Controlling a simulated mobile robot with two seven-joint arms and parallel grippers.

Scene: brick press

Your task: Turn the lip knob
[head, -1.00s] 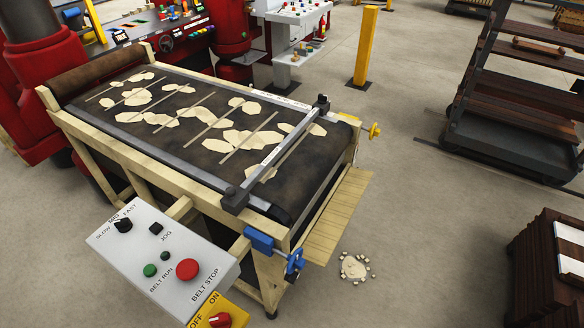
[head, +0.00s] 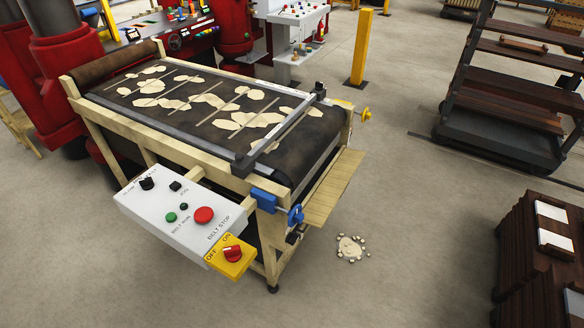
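A blue knob (head: 295,214) sits on a blue block (head: 263,199) at the near corner of the wooden belt frame. A yellow knob (head: 364,115) sticks out from the far right side of the frame. No label shows which of these is the lip knob. A narrow wooden shelf (head: 334,187) hangs off the belt's right end, between the two knobs. Neither of my grippers is in view.
A grey control box (head: 150,208) with buttons and a yellow switch plate (head: 222,262) juts from the frame's near side. Pale pieces lie on the dark belt (head: 180,120). Pale crumbs (head: 351,248) lie on the floor.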

